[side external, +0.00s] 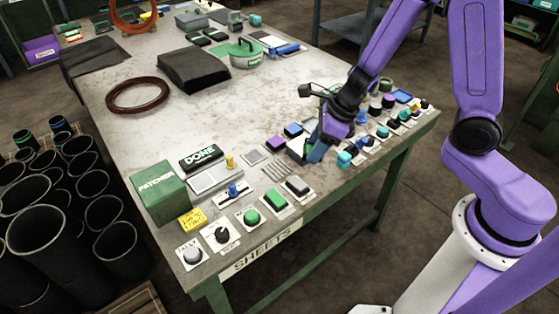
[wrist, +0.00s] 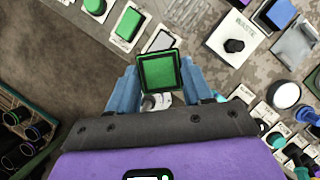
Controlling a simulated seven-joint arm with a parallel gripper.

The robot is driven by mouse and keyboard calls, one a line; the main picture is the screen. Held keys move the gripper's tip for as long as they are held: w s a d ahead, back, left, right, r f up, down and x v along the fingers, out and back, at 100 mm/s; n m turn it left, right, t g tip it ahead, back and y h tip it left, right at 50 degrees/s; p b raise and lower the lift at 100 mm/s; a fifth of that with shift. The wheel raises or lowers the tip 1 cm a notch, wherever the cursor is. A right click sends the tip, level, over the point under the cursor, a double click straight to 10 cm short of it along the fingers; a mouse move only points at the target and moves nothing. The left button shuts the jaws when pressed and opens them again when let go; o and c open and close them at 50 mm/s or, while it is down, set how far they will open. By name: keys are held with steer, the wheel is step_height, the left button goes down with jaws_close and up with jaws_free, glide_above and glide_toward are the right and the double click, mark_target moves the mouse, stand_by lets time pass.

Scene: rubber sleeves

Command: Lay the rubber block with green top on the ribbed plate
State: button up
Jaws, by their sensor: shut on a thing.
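The rubber block with green top (wrist: 160,72) is between the blue fingers of my gripper (wrist: 160,85) in the wrist view. It has a black rim around a square green face. My gripper (side external: 312,150) is shut on it, low over the right part of the table in the side view. The block is mostly hidden there by the fingers, and I cannot tell its height above the table. A plate with parallel ribs (side external: 276,171) lies flat to the left of and nearer than my gripper. It looks bare.
Many small knobs and blocks crowd the table to the right. A green PATCHER box (side external: 160,192) stands at the left. The table's middle is clear.

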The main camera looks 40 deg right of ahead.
steer(key=w+a+f, duration=0.1)
steer(key=w+f, duration=0.2)
steer(key=w, duration=0.3)
glide_toward(274, 169)
steer(key=shift+w+a+f, duration=0.3)
steer(key=shift+a+f, duration=0.4)
steer(key=shift+w+a+f, duration=0.1)
steer(key=shift+w+f, duration=0.4)
steer(key=shift+f, duration=1.55)
steer(key=shift+f, duration=0.1)
steer(key=o, duration=1.1)
steer(key=shift+o, duration=0.2)
steer(key=v, duration=1.2)
